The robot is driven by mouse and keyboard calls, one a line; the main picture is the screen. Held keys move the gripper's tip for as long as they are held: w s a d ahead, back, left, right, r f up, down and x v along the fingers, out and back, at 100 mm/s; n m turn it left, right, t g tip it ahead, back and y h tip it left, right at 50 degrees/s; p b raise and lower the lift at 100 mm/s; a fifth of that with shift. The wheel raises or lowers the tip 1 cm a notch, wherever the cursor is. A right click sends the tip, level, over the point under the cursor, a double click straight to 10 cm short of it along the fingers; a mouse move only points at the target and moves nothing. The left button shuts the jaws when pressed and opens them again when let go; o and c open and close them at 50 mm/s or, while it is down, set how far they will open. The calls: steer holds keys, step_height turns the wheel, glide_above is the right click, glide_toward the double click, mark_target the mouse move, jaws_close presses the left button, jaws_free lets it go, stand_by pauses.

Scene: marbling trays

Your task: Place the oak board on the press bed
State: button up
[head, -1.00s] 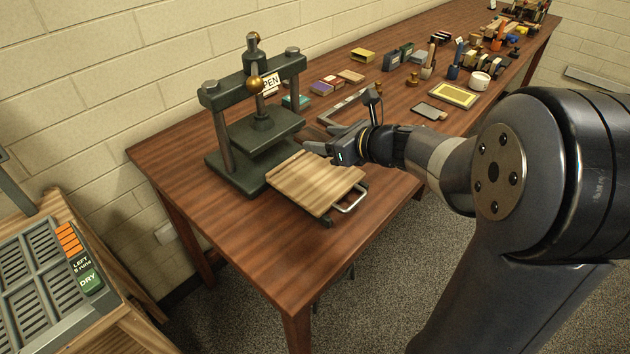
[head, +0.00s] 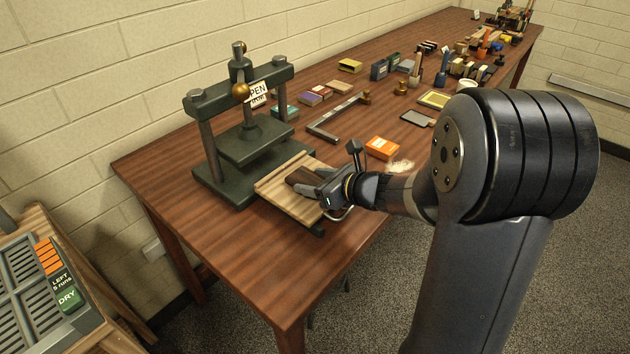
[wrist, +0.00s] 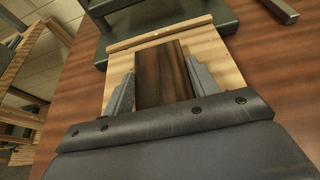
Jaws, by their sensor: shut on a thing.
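The oak board (head: 302,177) is a dark brown block; it also shows in the wrist view (wrist: 165,80). My gripper (head: 312,184) is shut on it, with one finger at each side in the wrist view (wrist: 161,72). The press bed (head: 276,190) is a pale slatted wooden panel with a metal handle, drawn out in front of the green press (head: 250,150). In the wrist view the pale bed (wrist: 230,70) shows beyond and on both sides of the board. The board is over the bed; I cannot tell whether they touch. My gripper hides the bed's right part.
A sign ending in "PEN" (head: 259,94) hangs at the press. An orange box (head: 381,148) and a metal angle frame (head: 335,122) lie behind my gripper. Several small tools and boxes stand farther back. A rack (head: 40,290) stands at the left. The front left tabletop is clear.

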steer(key=o, duration=1)
steer(key=shift+f, duration=0.1)
steer(key=shift+r, duration=0.2)
steer(key=p+v, duration=0.1)
steer(key=v, duration=1.1)
